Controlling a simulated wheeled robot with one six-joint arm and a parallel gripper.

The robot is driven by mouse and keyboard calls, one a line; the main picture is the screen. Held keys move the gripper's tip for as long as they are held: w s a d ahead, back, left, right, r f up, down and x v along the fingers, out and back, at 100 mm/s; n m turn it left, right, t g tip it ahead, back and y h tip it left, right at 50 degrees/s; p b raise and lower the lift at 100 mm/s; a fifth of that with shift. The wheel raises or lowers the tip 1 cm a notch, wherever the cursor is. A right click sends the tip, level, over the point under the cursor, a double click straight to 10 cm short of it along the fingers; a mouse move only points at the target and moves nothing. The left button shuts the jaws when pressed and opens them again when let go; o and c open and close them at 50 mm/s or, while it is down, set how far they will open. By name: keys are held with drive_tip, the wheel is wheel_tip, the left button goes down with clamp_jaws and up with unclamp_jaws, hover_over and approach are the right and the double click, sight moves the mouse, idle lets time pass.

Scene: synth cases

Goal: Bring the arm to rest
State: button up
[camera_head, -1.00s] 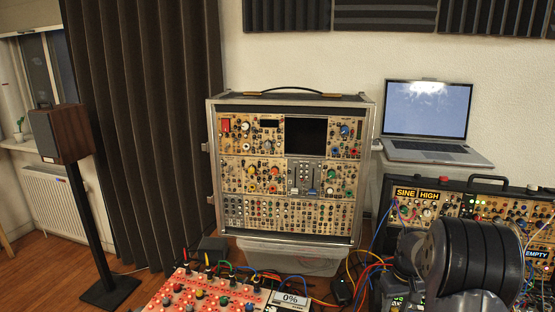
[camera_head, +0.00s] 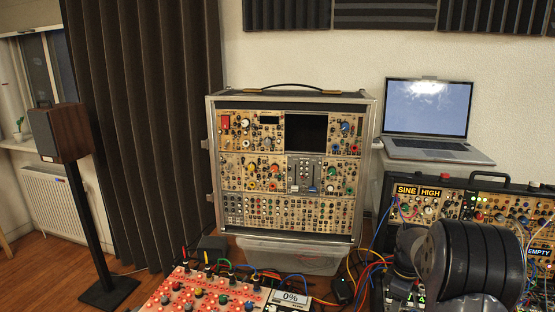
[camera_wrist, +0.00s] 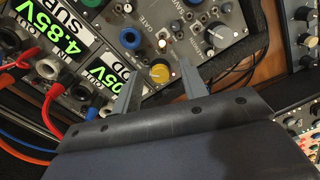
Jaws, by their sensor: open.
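My gripper (camera_wrist: 158,78) shows in the wrist view with its two grey fingers spread apart and nothing visible held between them. Behind the fingers is a grey synth module (camera_wrist: 205,35) with a yellow knob (camera_wrist: 160,71), seen between the fingertips. I cannot tell how far the fingertips are from the panel. In the head view, my dark arm stands at the lower right, in front of the right synth case (camera_head: 450,208); my gripper cannot be made out there.
A tall synth case (camera_head: 370,150) stands mid-view on a clear plastic bin (camera_head: 290,256). A laptop (camera_head: 428,108) sits behind the right case. A red-lit panel (camera_head: 200,295) and loose cables (camera_head: 355,265) lie in front. A speaker (camera_head: 60,132) stands left. Patch cables (camera_wrist: 50,110) hang near my gripper.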

drive_tip(key=n, duration=0.2)
drive_tip(key=shift+n+b, duration=0.4)
drive_tip(key=shift+r, duration=1.1)
